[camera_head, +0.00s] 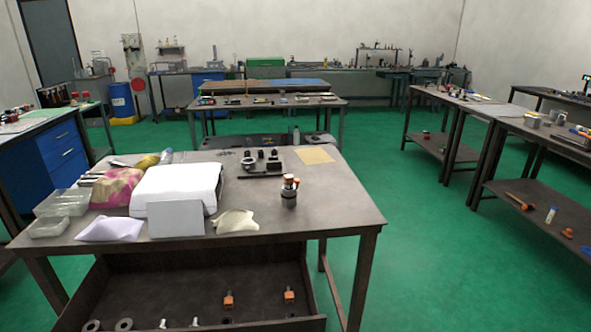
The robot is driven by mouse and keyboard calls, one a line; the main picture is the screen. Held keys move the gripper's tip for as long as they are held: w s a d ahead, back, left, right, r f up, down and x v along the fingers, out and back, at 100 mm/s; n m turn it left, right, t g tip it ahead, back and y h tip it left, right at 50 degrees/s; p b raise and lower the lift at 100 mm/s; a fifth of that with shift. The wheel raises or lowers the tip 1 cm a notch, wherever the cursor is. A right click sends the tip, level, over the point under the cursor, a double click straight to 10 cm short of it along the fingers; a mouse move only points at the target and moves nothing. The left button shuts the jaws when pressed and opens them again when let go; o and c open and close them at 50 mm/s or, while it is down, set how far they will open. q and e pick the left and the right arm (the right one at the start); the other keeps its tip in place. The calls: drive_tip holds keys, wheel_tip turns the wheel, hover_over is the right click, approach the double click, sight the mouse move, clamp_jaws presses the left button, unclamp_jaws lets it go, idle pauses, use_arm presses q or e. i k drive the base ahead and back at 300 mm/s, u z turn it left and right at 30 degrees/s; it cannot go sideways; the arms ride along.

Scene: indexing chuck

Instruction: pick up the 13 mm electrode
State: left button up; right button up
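No electrode can be told apart by its size from here. A dark cylindrical chuck-like holder (289,198) stands upright on the near table, with a copper-orange and white piece (290,182) on top. On the dark lower tray (190,285) under the table sit two small copper-orange pieces, one in the middle (229,299) and one to its right (290,294). Either of these could be an electrode; I cannot tell which is 13 mm. Neither of my grippers shows in the head view.
The near table (340,205) holds a white box-like object (176,187), a grey panel (176,218), clear trays (62,202), cloths, small dark fixtures (262,160) and a tan sheet (314,156). Its right side is clear. Green floor (430,250) is open to the right.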

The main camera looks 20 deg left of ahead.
sight(289, 179)
drive_tip(key=u, duration=0.65)
drive_tip(key=i, duration=0.9)
drive_tip(key=u, duration=0.75)
